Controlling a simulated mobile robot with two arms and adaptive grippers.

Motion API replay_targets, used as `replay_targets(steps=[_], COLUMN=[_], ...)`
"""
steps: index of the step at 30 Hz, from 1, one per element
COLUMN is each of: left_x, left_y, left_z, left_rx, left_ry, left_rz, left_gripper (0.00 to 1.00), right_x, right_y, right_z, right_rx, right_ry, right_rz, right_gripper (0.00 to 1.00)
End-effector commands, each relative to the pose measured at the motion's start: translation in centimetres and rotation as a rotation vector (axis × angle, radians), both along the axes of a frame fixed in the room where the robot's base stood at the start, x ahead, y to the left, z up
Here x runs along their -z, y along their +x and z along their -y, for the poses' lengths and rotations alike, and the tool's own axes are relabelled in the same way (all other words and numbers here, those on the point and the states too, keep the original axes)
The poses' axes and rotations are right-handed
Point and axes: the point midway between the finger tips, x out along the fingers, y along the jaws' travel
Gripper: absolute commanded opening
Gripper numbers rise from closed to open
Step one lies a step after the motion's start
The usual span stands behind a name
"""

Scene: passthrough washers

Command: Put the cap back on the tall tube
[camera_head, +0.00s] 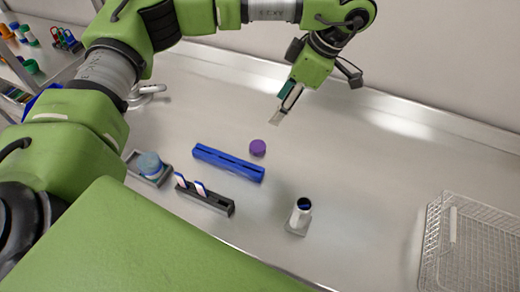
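A purple cap (258,148) lies on the metal worktop, just behind the right end of a blue rack. A white tube (300,214) with a dark blue inside stands uncovered on a small grey base (297,229) to the front right of the cap. My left gripper (279,115) hangs above the worktop, behind and a little right of the cap and apart from it. Its fingertips look close together, but I cannot tell whether they are open or shut. My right gripper is not in view.
The long blue rack (228,163) lies left of the tube. A dark rack (221,203) with white-and-blue pieces and a grey holder with a blue round item (150,164) stand farther left. A wire basket (453,262) is at right. The right-centre worktop is clear.

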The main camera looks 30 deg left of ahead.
Motion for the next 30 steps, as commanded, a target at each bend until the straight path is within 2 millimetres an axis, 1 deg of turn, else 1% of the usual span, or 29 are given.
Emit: replay_targets(steps=[1, 3, 5, 6, 8, 15, 20, 22, 25, 30], left_x=[1.3, 2.2, 2.6, 3.1, 3.4, 3.3, 3.4, 3.7, 5.0, 8.2], left_y=[0.0, 0.0, 0.0, 0.0, 0.0, 0.0, 0.0, -0.1, -0.2, -0.6], left_z=[0.0, 0.0, 0.0, 0.0, 0.0, 0.0, 0.0, -0.2, -0.8, -2.1], left_rx=[0.0, 0.0, 0.0, 0.0, 0.0, 0.0, 0.0, -0.001, -0.001, -0.001], left_ry=[0.0, 0.0, -0.001, 0.0, -0.001, -0.001, 0.0, 0.0, 0.0, 0.0], left_rz=[0.0, 0.0, 0.0, 0.0, 0.0, 0.0, 0.0, -0.002, -0.003, -0.004], left_gripper=[0.53, 0.53, 0.53, 0.53, 0.53, 0.53, 0.53, 0.53, 0.53, 0.53], right_x=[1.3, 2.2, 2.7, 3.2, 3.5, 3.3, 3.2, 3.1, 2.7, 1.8], right_y=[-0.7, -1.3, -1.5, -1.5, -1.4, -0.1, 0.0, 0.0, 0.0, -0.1], right_z=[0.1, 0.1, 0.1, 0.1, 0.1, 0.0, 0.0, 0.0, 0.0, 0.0], right_rx=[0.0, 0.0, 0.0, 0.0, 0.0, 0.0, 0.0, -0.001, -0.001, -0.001], right_ry=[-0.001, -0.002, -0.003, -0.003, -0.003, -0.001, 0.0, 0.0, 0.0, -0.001], right_rz=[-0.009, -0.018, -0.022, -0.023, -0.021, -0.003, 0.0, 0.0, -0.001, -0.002], right_gripper=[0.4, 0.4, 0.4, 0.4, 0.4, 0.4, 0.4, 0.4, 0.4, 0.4])
